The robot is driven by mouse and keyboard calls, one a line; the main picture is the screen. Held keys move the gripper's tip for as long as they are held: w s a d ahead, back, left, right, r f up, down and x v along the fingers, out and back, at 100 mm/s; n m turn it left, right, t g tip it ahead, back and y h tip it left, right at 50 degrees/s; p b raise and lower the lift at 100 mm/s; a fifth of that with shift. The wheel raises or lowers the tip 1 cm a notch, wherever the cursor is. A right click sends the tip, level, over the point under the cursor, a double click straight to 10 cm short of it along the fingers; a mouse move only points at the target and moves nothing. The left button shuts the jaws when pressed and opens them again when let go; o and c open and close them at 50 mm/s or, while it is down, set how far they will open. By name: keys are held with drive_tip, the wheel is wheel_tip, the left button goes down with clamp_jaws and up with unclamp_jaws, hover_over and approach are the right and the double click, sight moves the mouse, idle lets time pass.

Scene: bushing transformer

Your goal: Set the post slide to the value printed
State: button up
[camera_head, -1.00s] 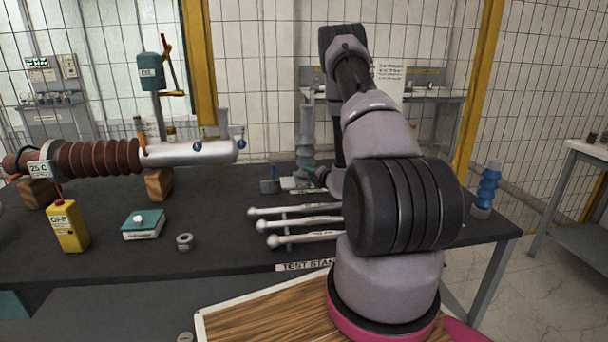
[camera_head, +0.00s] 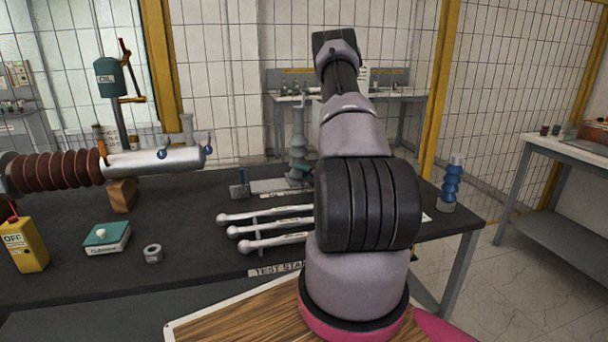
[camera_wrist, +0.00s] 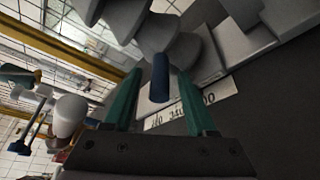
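The grey ribbed post (camera_head: 298,140) stands upright on a pale slide base (camera_head: 268,186) at the back of the dark bench. A small blue-grey block (camera_head: 239,190) is at the base's left end. In the wrist view, my gripper (camera_wrist: 157,82) has two green fingers apart, with a dark blue peg (camera_wrist: 160,78) between their tips and a visible gap on each side. The grey ribbed body (camera_wrist: 170,38) is just beyond. A white scale strip (camera_wrist: 195,106) with printed numbers lies below, partly hidden by the right finger. My arm mostly hides the gripper in the head view.
Several white-grey rods (camera_head: 268,226) lie on a rack in front of the post.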

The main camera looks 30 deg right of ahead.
drive_tip(key=v, duration=1)
drive_tip(key=shift+s, duration=0.35)
drive_tip(key=shift+r, duration=0.1)
